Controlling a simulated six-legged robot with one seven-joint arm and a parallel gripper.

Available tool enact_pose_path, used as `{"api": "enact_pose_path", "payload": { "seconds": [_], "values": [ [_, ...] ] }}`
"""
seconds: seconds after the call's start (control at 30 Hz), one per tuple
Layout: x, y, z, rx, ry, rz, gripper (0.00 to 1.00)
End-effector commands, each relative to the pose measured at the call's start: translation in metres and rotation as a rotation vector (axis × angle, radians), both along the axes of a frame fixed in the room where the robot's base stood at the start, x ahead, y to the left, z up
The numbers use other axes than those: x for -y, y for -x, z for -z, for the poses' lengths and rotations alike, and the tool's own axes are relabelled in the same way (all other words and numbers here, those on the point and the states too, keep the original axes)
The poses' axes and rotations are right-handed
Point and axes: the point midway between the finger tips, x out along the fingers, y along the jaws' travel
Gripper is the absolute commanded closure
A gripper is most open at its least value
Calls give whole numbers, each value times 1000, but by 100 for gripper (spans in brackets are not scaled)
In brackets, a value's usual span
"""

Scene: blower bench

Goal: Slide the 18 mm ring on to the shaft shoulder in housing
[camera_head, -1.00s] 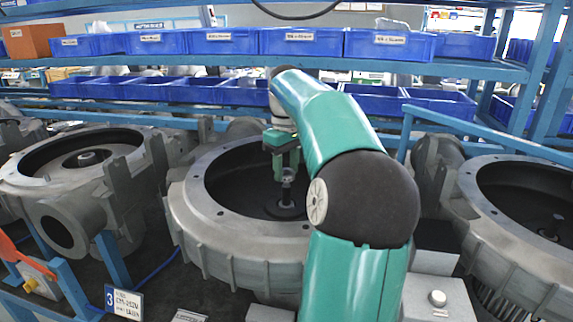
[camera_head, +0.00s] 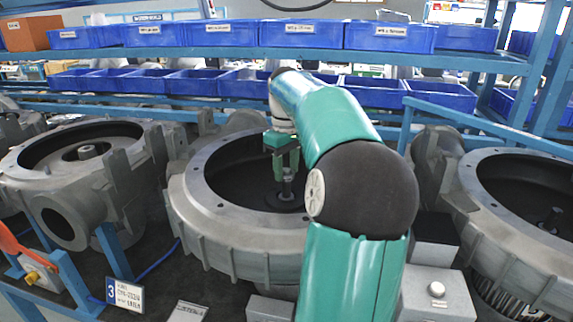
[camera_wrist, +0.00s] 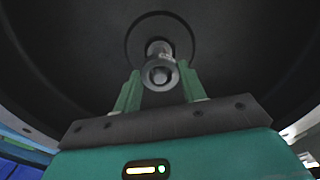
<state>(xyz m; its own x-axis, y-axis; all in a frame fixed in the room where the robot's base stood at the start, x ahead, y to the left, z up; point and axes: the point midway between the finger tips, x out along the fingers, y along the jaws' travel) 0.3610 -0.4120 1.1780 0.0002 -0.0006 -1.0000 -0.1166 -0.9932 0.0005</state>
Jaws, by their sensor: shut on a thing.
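The middle housing (camera_head: 186,190) is a large grey round casting with a dark bowl. Its shaft (camera_head: 287,188) stands upright at the bowl's centre and also shows in the wrist view (camera_wrist: 158,48). My gripper (camera_head: 283,172) reaches down into the bowl from above, at the top of the shaft. In the wrist view its two green fingers (camera_wrist: 160,78) are shut on a small grey metal ring (camera_wrist: 160,84). The ring lines up with the shaft end. I cannot tell whether it is around the shaft or just above it. The shoulder is not clearly visible.
Similar housings stand at the left (camera_head: 40,180) and right (camera_head: 480,230). Blue bins (camera_head: 300,34) fill the shelves behind. A grey box with a round knob (camera_head: 437,290) stands at front right. The bowl wall surrounds my gripper.

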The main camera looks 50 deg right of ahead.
Motion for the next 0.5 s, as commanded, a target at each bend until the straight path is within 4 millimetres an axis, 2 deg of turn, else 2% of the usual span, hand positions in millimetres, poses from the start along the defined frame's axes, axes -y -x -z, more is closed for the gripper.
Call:
{"api": "enact_pose_path", "payload": {
  "seconds": [0.5],
  "values": [
    [0, 0, 12, 0, 0, 0, 82]
  ]
}}
